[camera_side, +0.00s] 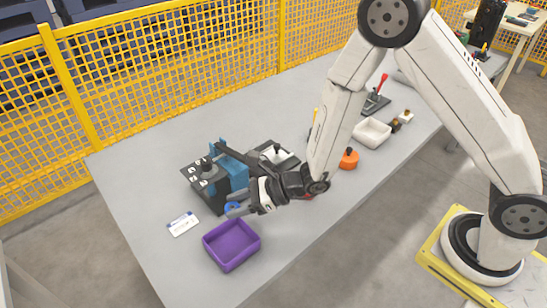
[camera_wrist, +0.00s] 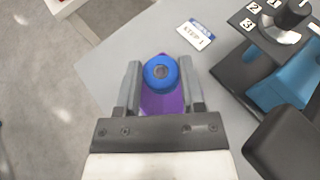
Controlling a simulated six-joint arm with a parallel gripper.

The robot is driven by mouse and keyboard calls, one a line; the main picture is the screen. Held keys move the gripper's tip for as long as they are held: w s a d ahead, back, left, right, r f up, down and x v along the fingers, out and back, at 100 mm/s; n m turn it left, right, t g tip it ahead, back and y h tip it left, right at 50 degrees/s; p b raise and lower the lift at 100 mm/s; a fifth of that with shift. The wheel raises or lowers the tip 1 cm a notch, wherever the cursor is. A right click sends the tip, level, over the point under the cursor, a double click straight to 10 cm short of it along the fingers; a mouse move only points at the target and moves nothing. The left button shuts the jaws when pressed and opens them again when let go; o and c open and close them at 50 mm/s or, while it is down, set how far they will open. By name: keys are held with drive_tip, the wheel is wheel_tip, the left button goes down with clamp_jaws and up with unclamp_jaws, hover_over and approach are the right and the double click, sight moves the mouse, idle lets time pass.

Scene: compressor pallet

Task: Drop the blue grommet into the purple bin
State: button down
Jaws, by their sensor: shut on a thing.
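In the side view, the grommet (camera_side: 231,206) shows at the tip of my gripper (camera_side: 236,210), partly covered by the fingers. My gripper is shut on it, above the table and just behind the purple bin. The purple bin (camera_side: 229,262) is an open rectangular tray near the table's front edge, and it looks empty. In the wrist view, part of the purple bin (camera_wrist: 164,104) shows between the fingers, below the grommet; the rest is hidden.
A white step card (camera_side: 183,224) lies left of the bin. The table's left end is clear.

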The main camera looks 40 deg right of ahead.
drive_tip(key=shift+f, duration=1.75)
drive_tip(key=shift+c, duration=0.6)
unclamp_jaws()
drive_tip(key=shift+s, duration=0.1)
drive_tip(key=v, duration=0.7)
drive_tip(key=shift+s+d+r, duration=0.2)
drive_tip(key=shift+d+r, duration=0.05)
drive_tip(key=shift+d, duration=0.05)
